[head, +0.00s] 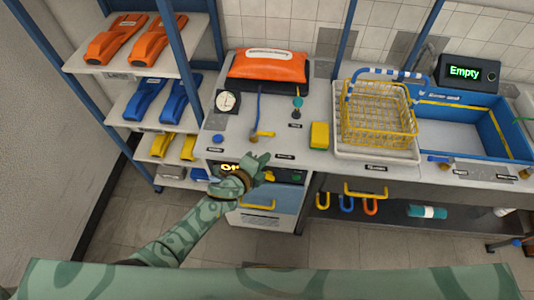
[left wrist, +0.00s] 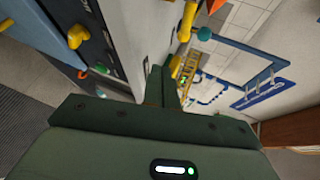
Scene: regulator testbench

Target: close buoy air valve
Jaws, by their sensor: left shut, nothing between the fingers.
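An orange buoy bag (head: 267,67) lies at the back of the bench. In front of it a blue hose (head: 258,106) runs down to a yellow lever valve (head: 263,134) on the bench top. A teal-topped valve (head: 297,104) stands to its right; a teal knob also shows in the left wrist view (left wrist: 204,33). The labels are too small to read, so I cannot tell which is the air valve. My left gripper (head: 262,162) is shut and empty at the bench's front edge, below the yellow lever and apart from it. My right gripper is out of view.
A round gauge (head: 227,102), a yellow sponge-like block (head: 319,135) and a wire basket (head: 379,112) stand on the bench. A shelf rack (head: 150,60) is left.

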